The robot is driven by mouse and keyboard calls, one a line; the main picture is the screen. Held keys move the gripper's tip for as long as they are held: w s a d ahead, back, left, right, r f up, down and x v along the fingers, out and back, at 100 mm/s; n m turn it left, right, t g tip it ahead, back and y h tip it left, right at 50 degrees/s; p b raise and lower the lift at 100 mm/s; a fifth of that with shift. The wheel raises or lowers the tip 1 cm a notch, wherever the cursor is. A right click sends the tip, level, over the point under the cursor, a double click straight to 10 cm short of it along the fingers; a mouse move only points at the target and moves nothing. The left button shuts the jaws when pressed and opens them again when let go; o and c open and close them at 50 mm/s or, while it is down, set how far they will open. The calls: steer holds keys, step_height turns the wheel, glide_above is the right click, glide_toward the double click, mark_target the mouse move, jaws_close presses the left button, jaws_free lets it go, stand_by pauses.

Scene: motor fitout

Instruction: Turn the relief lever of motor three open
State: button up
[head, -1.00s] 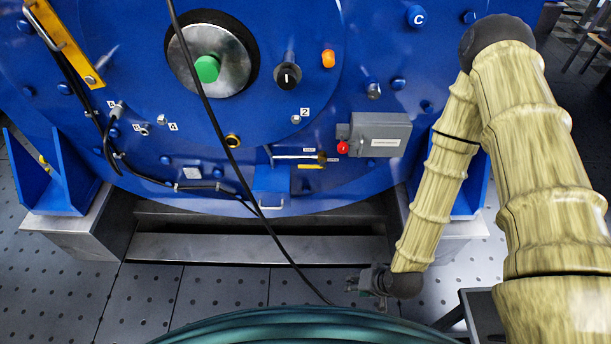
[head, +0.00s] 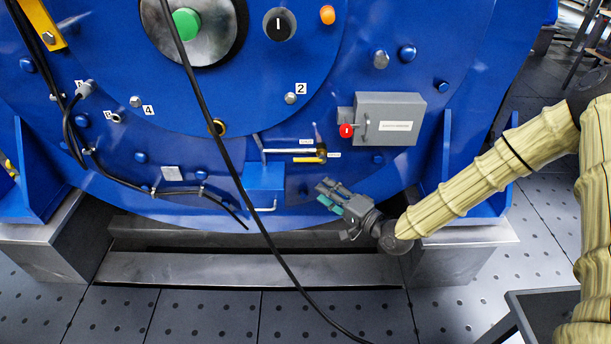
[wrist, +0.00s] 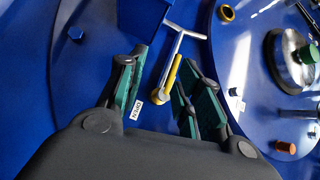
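The relief lever (head: 285,151) is a silver rod with a crossbar at its left end. It lies roughly level, pointing left from a brass pivot (head: 321,152), with a yellow bar just below it. In the wrist view the lever (wrist: 175,48) and yellow bar (wrist: 168,75) show between and beyond my fingers. An OPEN label (wrist: 138,108) sits beside the pivot. My gripper (head: 324,194) is below and slightly right of the pivot, its green-padded fingers apart and empty. In the wrist view my gripper (wrist: 162,58) is open; contact with the lever is not visible.
A grey box (head: 390,119) with a red knob (head: 346,130) is right of the lever. A blue block with a handle (head: 264,182) sits below it. A black cable (head: 226,146) hangs across the front, left of my gripper. A blue bracket (head: 440,170) stands at right.

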mark_target(305, 159)
steer(key=shift+t+y, duration=0.7)
steer(key=w+a+r+b, duration=0.1)
steer(key=w+a, duration=0.1)
steer(key=w, duration=0.1)
steer(key=w+a+r+b, duration=0.1)
steer(key=w+a+b, duration=0.1)
steer(key=w, duration=0.2)
steer(key=w+a+r+b, duration=0.1)
steer(key=w+a+b, duration=0.1)
steer(key=w, duration=0.1)
steer(key=shift+w+a+r, duration=0.15)
steer(key=shift+a+r, duration=0.1)
steer(key=shift+r, duration=0.1)
steer(key=shift+c, duration=0.2)
jaws_close()
